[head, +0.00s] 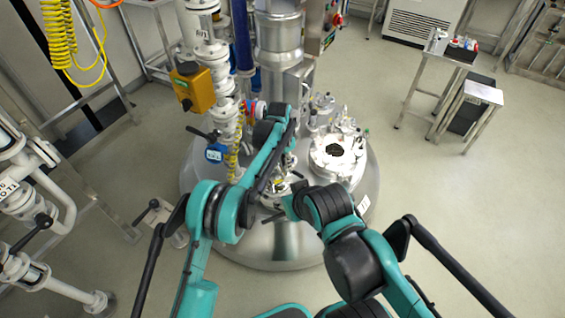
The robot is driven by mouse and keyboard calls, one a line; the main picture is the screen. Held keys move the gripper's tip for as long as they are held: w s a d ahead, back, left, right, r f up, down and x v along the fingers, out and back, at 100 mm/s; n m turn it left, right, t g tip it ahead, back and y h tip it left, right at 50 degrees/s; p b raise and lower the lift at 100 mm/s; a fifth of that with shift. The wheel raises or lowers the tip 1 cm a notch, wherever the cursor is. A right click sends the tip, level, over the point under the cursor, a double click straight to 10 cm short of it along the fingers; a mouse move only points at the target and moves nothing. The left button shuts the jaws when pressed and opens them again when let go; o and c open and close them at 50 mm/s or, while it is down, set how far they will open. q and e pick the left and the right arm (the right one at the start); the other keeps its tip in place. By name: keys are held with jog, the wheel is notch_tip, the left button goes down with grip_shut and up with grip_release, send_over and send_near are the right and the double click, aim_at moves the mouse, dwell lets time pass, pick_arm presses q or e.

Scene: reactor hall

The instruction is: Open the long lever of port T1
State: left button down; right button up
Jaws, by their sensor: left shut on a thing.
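The rounded steel vessel (285,243) stands in the middle with several fittings on its top. My left arm reaches in over it, and my left gripper (281,176) is low among the small fittings near the vessel's centre. It is shut on a thin part that looks like the long lever of port T1; my own arm links hide most of it. The port's label cannot be read. My right arm is folded over the vessel's front right, and its gripper is not visible behind its own links.
A white round flanged port (338,152) sits right of my left wrist. White piping (40,170) stands far left. A steel table (446,55) is back right.

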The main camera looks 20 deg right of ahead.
pick_arm(q)
jog(key=shift+d+y, duration=0.5)
jog(key=shift+d, duration=0.05)
pick_arm(e)
jog(key=shift+d+r, duration=0.15)
jog(key=shift+d, duration=0.2)
pick_arm(q)
jog(key=c, duration=1.7)
grip_release()
jog(key=shift+o, duration=1.3)
jog(key=shift+d, duration=0.1)
pick_arm(e)
jog(key=shift+d, duration=0.15)
pick_arm(q)
jog(key=shift+r, duration=0.25)
notch_tip(320, 180, up, 11)
jog(key=shift+r, duration=0.2)
